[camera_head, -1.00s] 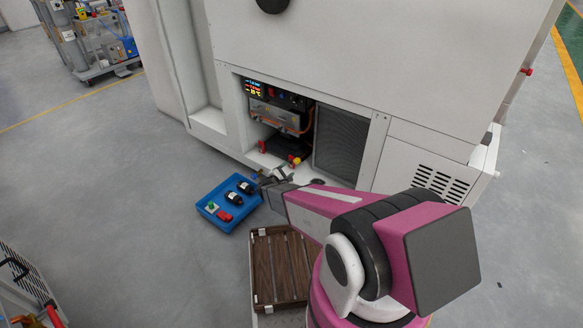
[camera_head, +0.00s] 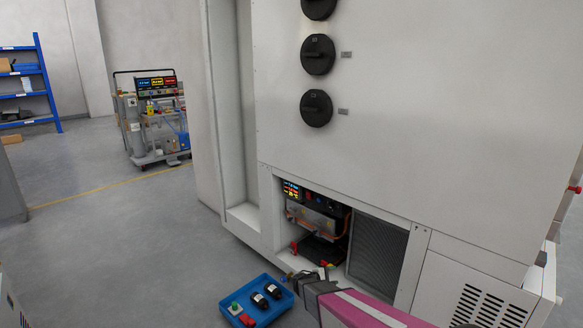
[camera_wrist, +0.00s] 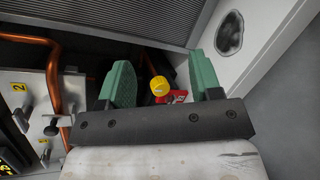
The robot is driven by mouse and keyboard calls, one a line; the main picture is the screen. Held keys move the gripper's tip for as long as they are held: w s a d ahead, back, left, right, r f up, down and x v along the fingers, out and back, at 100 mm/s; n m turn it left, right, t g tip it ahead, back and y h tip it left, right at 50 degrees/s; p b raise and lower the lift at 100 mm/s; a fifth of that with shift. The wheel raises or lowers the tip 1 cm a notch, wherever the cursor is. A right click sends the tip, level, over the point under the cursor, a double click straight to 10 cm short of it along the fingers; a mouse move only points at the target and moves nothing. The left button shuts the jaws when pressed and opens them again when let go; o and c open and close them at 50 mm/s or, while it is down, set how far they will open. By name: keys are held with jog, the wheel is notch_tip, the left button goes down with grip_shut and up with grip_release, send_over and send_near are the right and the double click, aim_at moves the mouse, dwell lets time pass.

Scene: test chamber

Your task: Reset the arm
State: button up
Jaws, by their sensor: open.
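My gripper (camera_wrist: 165,85) is open in the wrist view, its two green fingers apart with nothing held between them. Beyond the fingers, a yellow-capped red fitting (camera_wrist: 159,87) shows in the gap; I cannot tell its exact distance. In the head view my pink and grey arm (camera_head: 365,309) reaches in from the bottom edge. Its gripper end (camera_head: 308,278) is in front of the open bay (camera_head: 318,222) at the foot of the white cabinet, above and right of the blue tray. The fingers are too small to make out clearly there.
The white cabinet (camera_head: 400,130) with black knobs (camera_head: 318,54) fills the right. A blue tray (camera_head: 225,299) with several small parts sits on the floor beside my gripper. Copper pipes (camera_wrist: 52,85) lie left of my fingers.

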jog(key=s+d+r+m+g+y, duration=0.2)
jog(key=s+d+r+m+g, duration=0.3)
jog(key=s, duration=0.3)
jog(key=s+a+r+m+g+y, duration=0.1)
jog(key=s+a+r+m+y, duration=0.1)
jog(key=s+r+y, duration=0.3)
jog(key=s+a+r+m+g+y, duration=0.1)
jog(key=s+a+r+m+y, duration=0.2)
jog(key=s+r, duration=0.6)
jog(key=m+y, duration=0.2)
jog(key=y, duration=0.1)
jog(key=shift+a+r+m+g, duration=0.15)
jog(key=shift+r+m+g, duration=0.15)
jog(key=shift+g, duration=0.1)
